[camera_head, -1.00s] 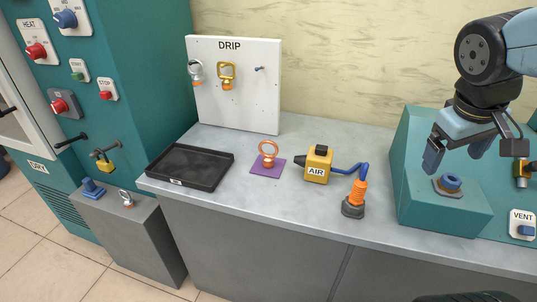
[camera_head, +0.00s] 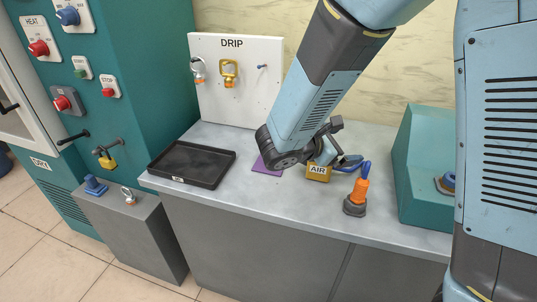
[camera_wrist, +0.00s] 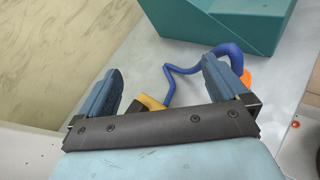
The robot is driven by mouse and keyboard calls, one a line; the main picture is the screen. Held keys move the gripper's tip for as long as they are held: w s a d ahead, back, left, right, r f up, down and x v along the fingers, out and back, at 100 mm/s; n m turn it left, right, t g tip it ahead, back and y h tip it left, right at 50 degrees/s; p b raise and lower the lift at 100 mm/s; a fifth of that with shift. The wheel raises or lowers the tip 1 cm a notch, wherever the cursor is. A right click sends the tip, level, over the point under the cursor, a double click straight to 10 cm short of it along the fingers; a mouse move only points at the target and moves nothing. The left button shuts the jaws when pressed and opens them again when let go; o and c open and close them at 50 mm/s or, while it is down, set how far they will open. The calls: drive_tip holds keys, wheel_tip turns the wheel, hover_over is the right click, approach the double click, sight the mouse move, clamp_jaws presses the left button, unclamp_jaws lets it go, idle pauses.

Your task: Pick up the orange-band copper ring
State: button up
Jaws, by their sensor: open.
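The copper ring with the orange band is not visible now. A second ago it stood on the purple mat (camera_head: 262,167), which my arm now partly covers in the head view. My gripper is over the bench near the yellow AIR unit (camera_head: 317,173), largely hidden by my arm in the head view. In the wrist view my gripper (camera_wrist: 165,82) has its two blue fingers wide apart. Part of the yellow AIR unit (camera_wrist: 150,103) shows beyond and between them, and no ring shows there.
A blue hose (camera_wrist: 178,70) runs from the AIR unit to an orange nozzle (camera_head: 361,190). A black tray (camera_head: 176,178) lies left of the mat. The DRIP board (camera_head: 272,105) holds a silver and a yellow ring. A teal block (camera_head: 420,190) stands right.

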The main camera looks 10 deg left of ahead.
drive_tip(key=s+a+f+n+t+y, duration=0.1)
drive_tip(key=a+f+n+t+y, duration=0.1)
drive_tip(key=a, duration=0.5)
drive_tip(key=s+a+f+n+t+y, duration=0.2)
drive_tip(key=a+f+n+t+y, duration=0.1)
drive_tip(key=a+n, duration=0.4)
drive_tip(key=s+a+f+n+t+y, duration=0.2)
drive_tip(key=a+f+n+t+y, duration=0.1)
drive_tip(key=a, duration=0.4)
drive_tip(key=shift+s+a+f+n+y, duration=0.15)
drive_tip(key=shift+f+n+y, duration=0.15)
drive_tip(key=shift+f, duration=0.25)
drive_tip(key=shift+a+f+n+y, duration=0.2)
drive_tip(key=shift+f+n, duration=0.2)
drive_tip(key=shift+f, duration=0.15)
drive_tip(key=shift+w+a+f, duration=0.1)
drive_tip(key=shift+w, duration=0.1)
drive_tip(key=w, duration=0.8)
drive_tip(key=shift+d, duration=0.3)
drive_tip(key=shift+w+d, duration=0.2)
drive_tip(key=shift+w, duration=1.1)
drive_tip(key=shift+w+d, duration=0.2)
drive_tip(key=shift+w, duration=1.1)
drive_tip(key=shift+c, duration=0.3)
drive_tip(key=c, duration=1.1)
